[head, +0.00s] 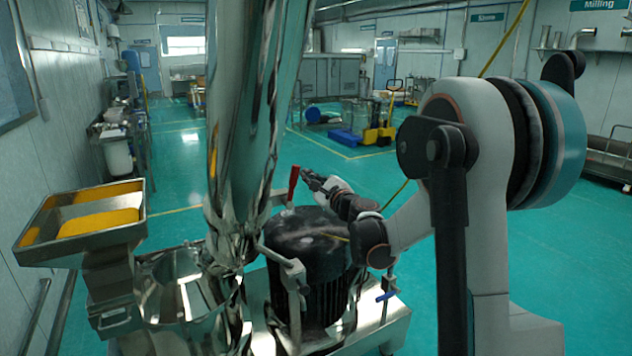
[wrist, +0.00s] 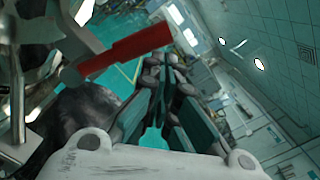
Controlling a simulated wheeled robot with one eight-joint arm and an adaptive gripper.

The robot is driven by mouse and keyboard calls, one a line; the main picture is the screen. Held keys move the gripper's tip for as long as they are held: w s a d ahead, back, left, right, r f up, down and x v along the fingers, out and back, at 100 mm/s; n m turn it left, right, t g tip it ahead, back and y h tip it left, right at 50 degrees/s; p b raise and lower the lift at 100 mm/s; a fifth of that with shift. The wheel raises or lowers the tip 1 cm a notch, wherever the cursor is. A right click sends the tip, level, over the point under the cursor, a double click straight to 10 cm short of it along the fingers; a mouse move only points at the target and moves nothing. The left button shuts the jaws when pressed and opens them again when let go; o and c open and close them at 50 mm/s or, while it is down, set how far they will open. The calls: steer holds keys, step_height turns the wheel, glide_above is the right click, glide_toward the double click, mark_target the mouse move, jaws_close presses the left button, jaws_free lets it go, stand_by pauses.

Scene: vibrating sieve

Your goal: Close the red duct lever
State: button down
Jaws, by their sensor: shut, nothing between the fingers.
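The red duct lever (head: 293,184) stands nearly upright beside the shiny steel duct (head: 238,140) in the head view. In the wrist view the red lever (wrist: 122,54) runs slantwise across the upper left, its metal end by the steel parts. My gripper (head: 308,176) is just right of the lever's red handle in the head view. Its fingers (wrist: 162,75) are shut with nothing between them. In the wrist view the fingertips are close to the right end of the red handle; I cannot tell whether they touch it.
A dark motor (head: 308,248) sits below my gripper on a steel base (head: 385,322). A tray of yellow powder (head: 98,222) is at the left. A yellow and blue pallet truck (head: 372,132) stands farther back. Open green floor (head: 400,235) lies around the machine.

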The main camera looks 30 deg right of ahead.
steer(key=shift+a+r, duration=0.3)
steer(key=shift+a, duration=0.2)
steer(key=shift+a+r, duration=0.25)
steer(key=shift+a, duration=0.25)
